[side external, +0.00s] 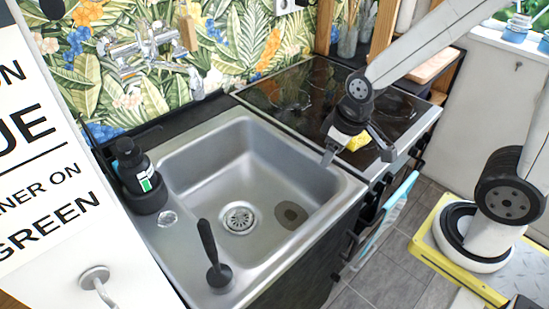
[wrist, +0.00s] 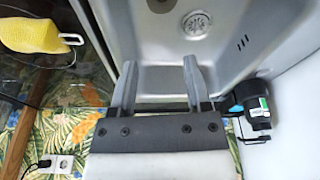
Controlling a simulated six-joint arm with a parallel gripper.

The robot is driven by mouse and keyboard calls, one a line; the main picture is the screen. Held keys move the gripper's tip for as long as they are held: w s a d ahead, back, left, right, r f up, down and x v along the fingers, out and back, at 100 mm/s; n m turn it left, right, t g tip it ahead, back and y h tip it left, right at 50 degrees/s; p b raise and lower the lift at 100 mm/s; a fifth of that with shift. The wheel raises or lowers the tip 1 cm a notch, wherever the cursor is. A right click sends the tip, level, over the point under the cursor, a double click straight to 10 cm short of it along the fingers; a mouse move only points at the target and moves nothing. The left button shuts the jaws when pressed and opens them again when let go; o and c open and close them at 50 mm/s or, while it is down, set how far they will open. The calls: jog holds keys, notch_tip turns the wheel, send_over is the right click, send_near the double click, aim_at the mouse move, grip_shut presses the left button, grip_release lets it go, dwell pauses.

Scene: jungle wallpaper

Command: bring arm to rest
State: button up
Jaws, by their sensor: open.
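My gripper (side external: 355,152) is in the air above the right rim of the sink, beside the stove edge, at the end of my arm. In the wrist view my gripper (wrist: 160,82) has its two fingers apart with nothing between them. My arm reaches in from the upper right. A yellow sponge (side external: 358,142) shows just behind the fingers in the side view. In the wrist view the sponge (wrist: 38,33) lies on the dark stove top, well left of the fingers and apart from them.
The steel sink (side external: 183,170) is empty except for a dark patch (side external: 291,215). A black brush (side external: 212,255) stands on its near left ledge. A black bottle (side external: 136,165) stands at its left. The black stove (side external: 290,85) lies behind. A towel (side external: 388,215) hangs at the oven front.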

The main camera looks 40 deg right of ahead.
jog(key=shift+s+d+f+m, duration=0.3)
jog(key=shift+s+d+m, duration=0.1)
jog(key=shift+d+m, duration=0.1)
jog(key=shift+s+d+f+m, duration=0.25)
jog(key=shift+s+d+m, duration=0.15)
jog(key=shift+d, duration=0.1)
jog(key=shift+o, duration=0.5)
jog(key=shift+a, duration=0.1)
